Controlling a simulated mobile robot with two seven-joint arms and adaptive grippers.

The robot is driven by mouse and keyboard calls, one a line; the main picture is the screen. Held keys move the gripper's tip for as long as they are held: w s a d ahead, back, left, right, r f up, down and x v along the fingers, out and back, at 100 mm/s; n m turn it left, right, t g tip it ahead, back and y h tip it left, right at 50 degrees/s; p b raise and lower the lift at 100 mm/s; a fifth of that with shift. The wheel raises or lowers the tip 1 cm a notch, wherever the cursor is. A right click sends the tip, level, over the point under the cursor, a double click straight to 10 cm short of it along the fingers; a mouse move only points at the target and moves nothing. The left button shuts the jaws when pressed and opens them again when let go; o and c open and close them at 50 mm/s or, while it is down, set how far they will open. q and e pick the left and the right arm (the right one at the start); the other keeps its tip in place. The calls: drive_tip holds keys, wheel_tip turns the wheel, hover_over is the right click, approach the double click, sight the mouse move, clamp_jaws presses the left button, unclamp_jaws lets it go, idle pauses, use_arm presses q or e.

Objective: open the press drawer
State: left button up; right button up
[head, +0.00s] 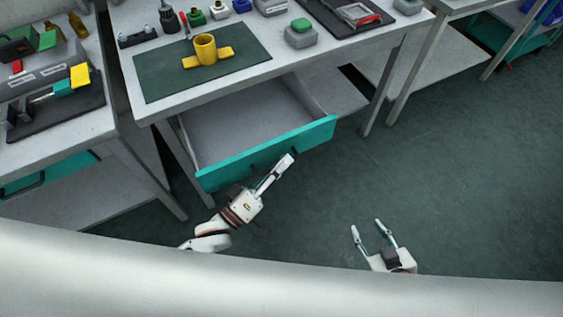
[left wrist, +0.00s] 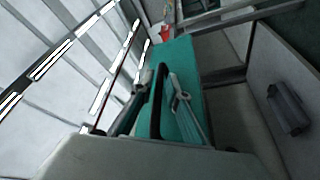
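The press drawer (head: 240,113) is pulled well out from under the table in the head view. Its inside looks empty, and its teal front (head: 318,136) faces me. My left gripper (head: 284,164) is at the middle of that front. In the left wrist view, the black handle (left wrist: 156,103) stands out from the teal front (left wrist: 184,62), between the spread fingers of my left gripper (left wrist: 160,84). Gaps show beside the handle, so the fingers look open around it. My right gripper (head: 368,228) is open and empty over the floor, right of the drawer.
The press table (head: 262,62) carries a dark green mat (head: 160,82) with a yellow part (head: 206,50), and several small items behind. A side bench (head: 70,128) with tools stands left. The green floor (head: 460,190) at right is clear.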

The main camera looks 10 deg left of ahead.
use_arm(q)
drive_tip(key=v, duration=1.2)
idle(0.6)
drive_tip(key=s+a+f+m+g+y+p, duration=0.3)
drive_tip(key=a+f+m+g+y, duration=0.2)
drive_tip(key=a+m+y, duration=0.3)
drive_tip(key=shift+s+a+f+m+g+y, duration=0.15)
drive_tip(key=shift+a+f+m+g+y, duration=0.2)
drive_tip(key=shift+f+y, duration=0.4)
use_arm(e)
drive_tip(key=shift+s+a+r, duration=0.2)
drive_tip(key=shift+r, duration=0.3)
drive_tip(key=shift+s+a+r, duration=0.15)
drive_tip(key=shift+s+r, duration=0.05)
drive_tip(key=shift+r, duration=0.25)
use_arm(q)
drive_tip(key=shift+d, duration=0.1)
use_arm(e)
drive_tip(key=shift+w+r, duration=0.2)
drive_tip(key=shift+r, duration=0.05)
